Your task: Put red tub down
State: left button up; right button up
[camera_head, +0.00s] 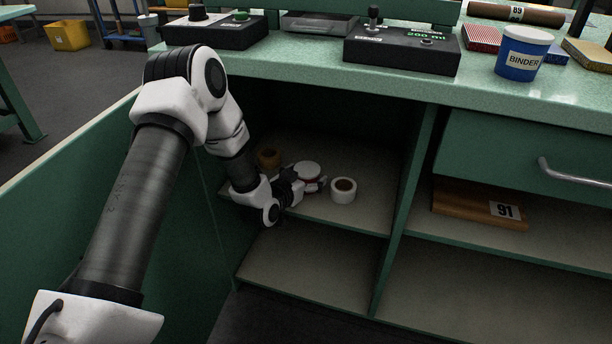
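The red tub (312,186), with a white lid (307,169), is inside the left open compartment under the bench, at its upper shelf. My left gripper (304,186) reaches in from the left, and its dark fingers are at the tub's near side. The fingers and the shade hide much of the tub's red wall. I cannot tell whether the fingers press on the tub, or whether its base touches the shelf (345,218). My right gripper is not in view.
A green divider (404,212) bounds the compartment on the right. The lower shelf (305,268) is bare. A blue binder tub (521,62) stands on the benchtop.

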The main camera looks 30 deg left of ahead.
pick_arm(q)
jog(key=shift+r, duration=0.2)
jog(key=a+p+v, duration=0.1)
jog(key=p+v, duration=0.6)
jog(key=v, duration=0.5)
jog(key=s+d+f+g+h, duration=0.2)
jog(key=s+d+f+g, duration=0.8)
jog(key=s+f, duration=0.35)
jog(key=s+d+f+g, duration=0.1)
jog(key=s+f+g, duration=0.1)
jog(key=s, duration=0.5)
jog(key=s+d+f+g+y, duration=0.1)
jog(key=s+d+f+g, duration=0.1)
jog(key=s, duration=0.5)
jog(key=shift+g, duration=0.6)
